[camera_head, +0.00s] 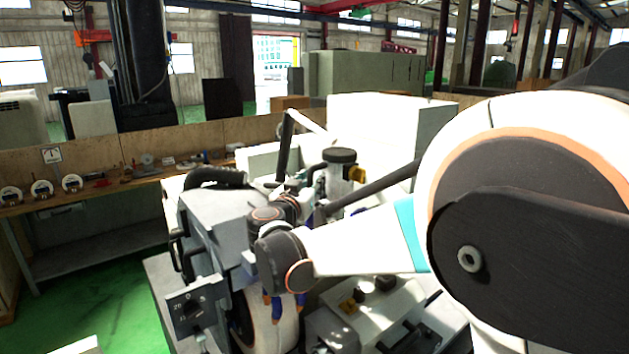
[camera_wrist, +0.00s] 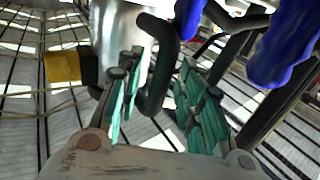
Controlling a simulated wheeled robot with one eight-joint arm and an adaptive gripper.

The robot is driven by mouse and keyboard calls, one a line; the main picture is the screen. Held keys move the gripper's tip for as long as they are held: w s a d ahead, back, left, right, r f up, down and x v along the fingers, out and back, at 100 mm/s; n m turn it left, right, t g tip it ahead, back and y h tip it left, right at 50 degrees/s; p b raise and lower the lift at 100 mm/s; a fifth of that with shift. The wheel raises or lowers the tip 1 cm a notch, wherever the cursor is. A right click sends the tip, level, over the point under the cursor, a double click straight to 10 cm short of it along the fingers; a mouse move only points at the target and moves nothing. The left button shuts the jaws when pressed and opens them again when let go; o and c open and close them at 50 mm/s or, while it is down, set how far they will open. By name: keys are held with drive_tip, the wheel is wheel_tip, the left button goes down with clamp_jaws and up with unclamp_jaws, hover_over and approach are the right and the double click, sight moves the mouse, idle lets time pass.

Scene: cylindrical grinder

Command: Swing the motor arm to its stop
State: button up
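My gripper shows in the wrist view (camera_wrist: 161,65) with its two teal-padded fingers apart. A dark curved handle (camera_wrist: 158,40) reaches down between them, with its bent lower end near the pads; I cannot tell whether it touches either finger. A pale metal cylinder (camera_wrist: 118,30) stands behind it. In the head view the grinder (camera_head: 225,225) is in the middle, and my wrist hangs over it. My fingers are small and hard to make out there. I cannot tell for certain which part is the motor arm; a dark-capped cylinder (camera_head: 340,155) stands just behind my wrist.
Two blue tubes (camera_wrist: 283,50) hang close to the right of my fingers. A yellow part (camera_wrist: 61,66) is at the left. A workbench (camera_head: 95,190) stands behind at left; green floor (camera_head: 100,315) is clear.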

drive_tip(key=shift+s, duration=0.15)
clamp_jaws()
drive_tip(key=shift+w+d+y, duration=0.25)
drive_tip(key=shift+d+y, duration=0.05)
drive_tip(key=shift+d, duration=0.2)
drive_tip(key=d+y, duration=0.1)
drive_tip(key=w+d+n+y+b, duration=0.1)
drive_tip(key=d, duration=0.1)
drive_tip(key=w+d+n+t+y, duration=0.1)
drive_tip(key=d, duration=0.1)
drive_tip(key=shift+w+d+f+b, duration=0.1)
drive_tip(key=shift+w+b, duration=0.1)
drive_tip(key=shift+b, duration=0.2)
drive_tip(key=w+d+b, duration=0.3)
drive_tip(key=w+d, duration=0.6)
drive_tip(key=w, duration=0.1)
drive_tip(key=shift+d+n, duration=0.3)
